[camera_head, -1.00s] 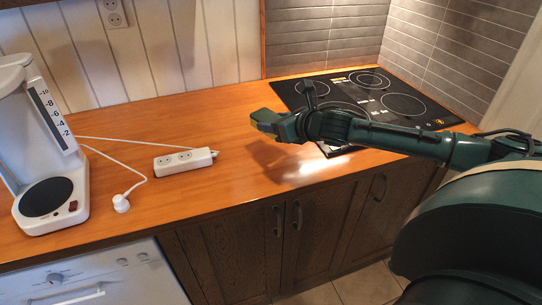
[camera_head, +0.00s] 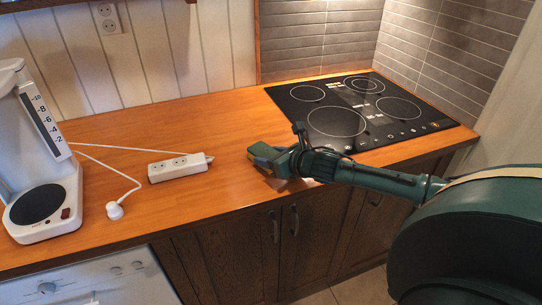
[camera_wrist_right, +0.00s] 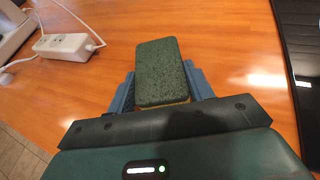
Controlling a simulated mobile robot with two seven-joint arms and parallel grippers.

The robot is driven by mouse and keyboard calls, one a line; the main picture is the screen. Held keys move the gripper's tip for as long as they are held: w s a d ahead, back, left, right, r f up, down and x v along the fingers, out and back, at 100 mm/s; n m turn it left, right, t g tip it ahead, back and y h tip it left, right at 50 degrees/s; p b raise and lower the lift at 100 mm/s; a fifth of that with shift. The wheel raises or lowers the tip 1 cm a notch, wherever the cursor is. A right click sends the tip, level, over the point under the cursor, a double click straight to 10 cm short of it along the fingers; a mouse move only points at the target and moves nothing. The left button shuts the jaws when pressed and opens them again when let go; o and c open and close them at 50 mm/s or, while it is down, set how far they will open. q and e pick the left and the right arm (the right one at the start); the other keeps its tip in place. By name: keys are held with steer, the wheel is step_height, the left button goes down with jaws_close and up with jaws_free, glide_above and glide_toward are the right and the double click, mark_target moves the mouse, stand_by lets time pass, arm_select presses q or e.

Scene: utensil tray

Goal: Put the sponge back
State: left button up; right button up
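The sponge (camera_wrist_right: 161,70) is a block with a dark green top and a thin yellow layer showing at its near end. In the right wrist view it sits between the two blue fingers of my right gripper (camera_wrist_right: 163,88), which are shut on its sides. In the head view my right gripper (camera_head: 262,153) is low over the front part of the wooden counter, left of the cooktop. The sponge is hard to tell apart from the fingers there. I cannot tell whether it touches the counter. My left gripper is not in view.
A white power strip (camera_head: 178,168) with a cable and a round white plug (camera_head: 115,211) lies left of the gripper. A white appliance (camera_head: 45,205) stands at the far left. The black cooktop (camera_head: 335,121) is behind and right. The wooden counter (camera_head: 215,125) between is clear.

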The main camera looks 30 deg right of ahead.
steer(key=o, duration=0.5)
steer(key=shift+c, duration=0.2)
steer(key=shift+s+d+r, duration=0.15)
steer(key=shift+s, duration=0.3)
steer(key=v, duration=0.8)
steer(key=shift+b, duration=0.35)
steer(key=shift+p+v, duration=0.4)
steer(key=shift+v, duration=0.5)
steer(key=shift+s+r, duration=0.25)
steer(key=shift+s, duration=0.25)
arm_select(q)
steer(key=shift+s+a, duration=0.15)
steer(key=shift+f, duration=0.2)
arm_select(e)
steer(key=shift+d, duration=0.1)
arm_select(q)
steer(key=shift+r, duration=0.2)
